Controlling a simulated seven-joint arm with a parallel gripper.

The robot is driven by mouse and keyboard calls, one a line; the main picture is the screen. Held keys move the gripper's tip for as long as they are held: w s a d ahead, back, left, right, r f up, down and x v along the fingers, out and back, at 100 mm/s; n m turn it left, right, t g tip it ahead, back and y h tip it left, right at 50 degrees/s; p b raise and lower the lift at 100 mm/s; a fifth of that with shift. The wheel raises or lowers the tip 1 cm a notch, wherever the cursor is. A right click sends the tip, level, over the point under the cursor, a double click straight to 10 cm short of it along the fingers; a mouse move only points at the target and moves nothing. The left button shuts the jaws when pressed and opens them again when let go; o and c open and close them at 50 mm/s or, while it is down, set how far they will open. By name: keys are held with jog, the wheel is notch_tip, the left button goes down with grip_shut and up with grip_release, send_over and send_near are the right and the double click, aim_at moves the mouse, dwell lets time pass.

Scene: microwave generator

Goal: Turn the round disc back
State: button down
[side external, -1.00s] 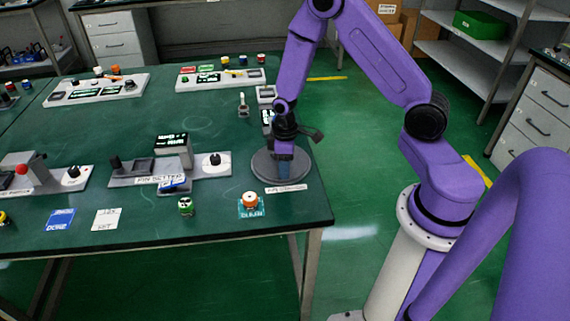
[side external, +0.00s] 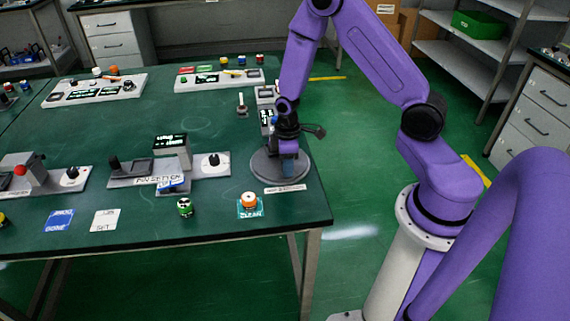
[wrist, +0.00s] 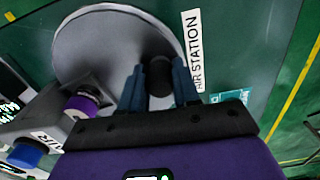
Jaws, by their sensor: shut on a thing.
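The round grey disc (side external: 262,167) lies flat at the right front corner of the green table. It also shows in the wrist view (wrist: 100,45), filling the upper left. My gripper (wrist: 158,78) is above the disc, pointing down. Its two blue fingers are shut on a dark upright knob (wrist: 160,72) on the disc, off the disc's middle. In the side view my gripper (side external: 289,172) hides the knob and part of the disc.
A white station label (side external: 285,189) lies in front of the disc. A grey device with a purple knob (wrist: 82,103) is close beside my gripper.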

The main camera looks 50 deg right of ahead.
aim_at(300, 157)
jog(key=shift+s+d+n, duration=0.25)
jog(key=shift+d+n, duration=0.25)
jog(key=shift+n, duration=0.45)
jog(key=shift+s+d+n, duration=0.25)
jog(key=shift+d+n, duration=0.25)
jog(key=shift+n, duration=0.45)
jog(key=shift+d+n, duration=0.6)
jog(key=shift+n, duration=0.5)
jog(key=shift+d+n, duration=0.6)
jog(key=shift+n, duration=0.5)
jog(key=shift+w+d+n, duration=0.2)
jog(key=shift+d+n, duration=0.35)
jog(key=shift+n, duration=0.5)
jog(key=shift+w+d+n, duration=0.15)
jog(key=shift+d+n, duration=0.4)
jog(key=shift+n, duration=0.5)
jog(key=shift+w+d+n, duration=0.3)
jog(key=shift+d+n, duration=0.1)
jog(key=shift+n, duration=0.5)
jog(key=shift+w+d+n, duration=0.25)
jog(key=shift+d+n, duration=0.1)
jog(key=shift+n, duration=0.55)
jog(key=shift+w+d, duration=0.15)
jog(key=c, duration=0.8)
grip_release()
jog(key=shift+r, duration=0.15)
notch_tip(300, 157, up, 17)
